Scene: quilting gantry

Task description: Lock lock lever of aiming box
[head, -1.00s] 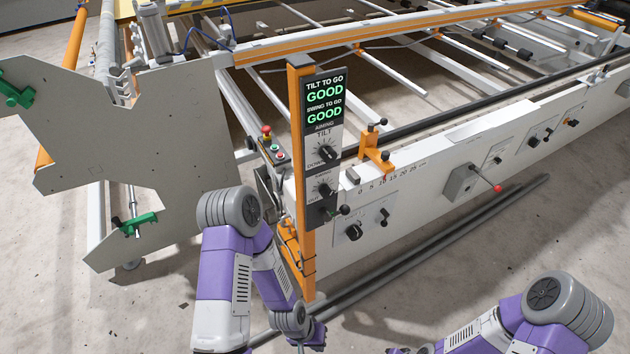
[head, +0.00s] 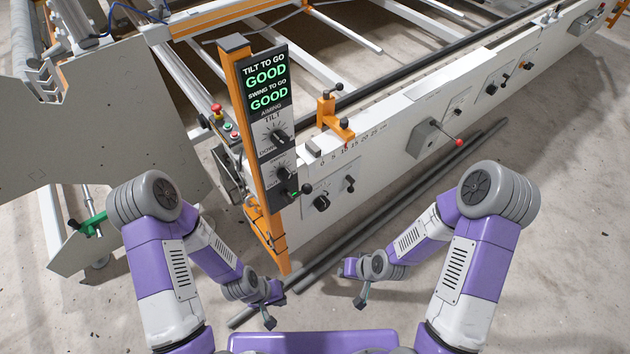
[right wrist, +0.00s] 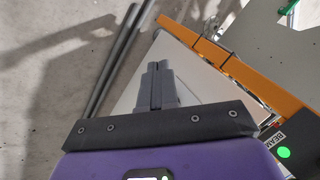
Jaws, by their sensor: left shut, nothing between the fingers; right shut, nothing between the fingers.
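The aiming box (head: 269,118) is a tall dark-and-grey panel on an orange post. Its display reads GOOD in green for both tilt and swing. Below are a tilt knob (head: 278,138) and a second knob (head: 283,172). A short lever with a black ball end (head: 306,188) sticks out to the right at the box's bottom; I take it for the lock lever. My left gripper (head: 269,321) is low in front of the post, away from the lever. My right gripper (head: 361,300) is below and right of the box. It also shows in the right wrist view (right wrist: 157,67), shut and empty.
The white machine rail (head: 400,140) carries more knobs, an orange bracket (head: 330,115) and a red-tipped lever (head: 459,143). Grey pipes (head: 400,210) lie on the floor along it. A large grey plate (head: 90,120) stands at left. Floor at right is clear.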

